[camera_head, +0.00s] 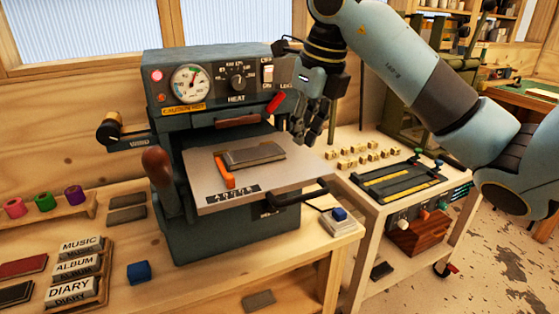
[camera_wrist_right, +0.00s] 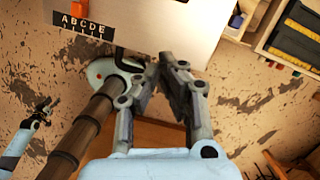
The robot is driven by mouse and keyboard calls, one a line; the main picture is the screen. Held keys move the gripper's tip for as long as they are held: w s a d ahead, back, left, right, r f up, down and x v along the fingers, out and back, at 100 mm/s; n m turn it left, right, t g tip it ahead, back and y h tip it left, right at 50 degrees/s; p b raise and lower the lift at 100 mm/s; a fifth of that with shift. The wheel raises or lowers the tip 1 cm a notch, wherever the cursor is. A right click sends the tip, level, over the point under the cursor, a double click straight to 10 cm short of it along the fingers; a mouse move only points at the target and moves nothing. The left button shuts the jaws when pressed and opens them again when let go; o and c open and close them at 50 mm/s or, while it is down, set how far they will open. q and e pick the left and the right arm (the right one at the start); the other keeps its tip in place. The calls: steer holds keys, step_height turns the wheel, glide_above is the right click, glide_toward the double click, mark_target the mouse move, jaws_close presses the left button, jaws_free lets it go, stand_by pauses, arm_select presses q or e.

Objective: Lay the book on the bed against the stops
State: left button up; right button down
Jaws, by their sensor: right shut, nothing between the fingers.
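A dark grey book (camera_head: 252,154) lies flat on the pale bed (camera_head: 205,187) of the heat press. An orange stop (camera_head: 224,172) stands at the book's left end; I cannot tell if they touch. The stop's end also shows in the wrist view (camera_wrist_right: 78,8). My right gripper (camera_head: 312,138) is beyond the bed's right side, clear of the book, pointing down. In the wrist view its fingertips (camera_wrist_right: 172,60) are close together with nothing between them. A dark gripper at the lower left (camera_wrist_right: 40,112) seems to be my left one; its jaws are too small to read.
The press (camera_head: 220,85) rises behind the bed, with a brown-knobbed lever (camera_head: 157,165) at left. A black handle (camera_head: 297,196) juts from the bed's front. A cart (camera_head: 405,180) with brass-coloured blocks stands at right. Label blocks (camera_head: 75,268) and a blue cube (camera_head: 138,272) lie front left.

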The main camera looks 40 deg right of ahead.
mark_target(277, 168)
steer(key=p+x, duration=0.2)
steer(key=x, duration=0.5)
steer(key=shift+a+f, duration=0.1)
steer(key=shift+f, duration=0.1)
steer(key=w+p, duration=0.1)
steer(key=w, duration=0.2)
steer(key=shift+w+a, duration=0.1)
steer(key=shift+w, duration=0.1)
steer(key=shift+w+f, duration=0.1)
steer(key=shift+w, duration=0.3)
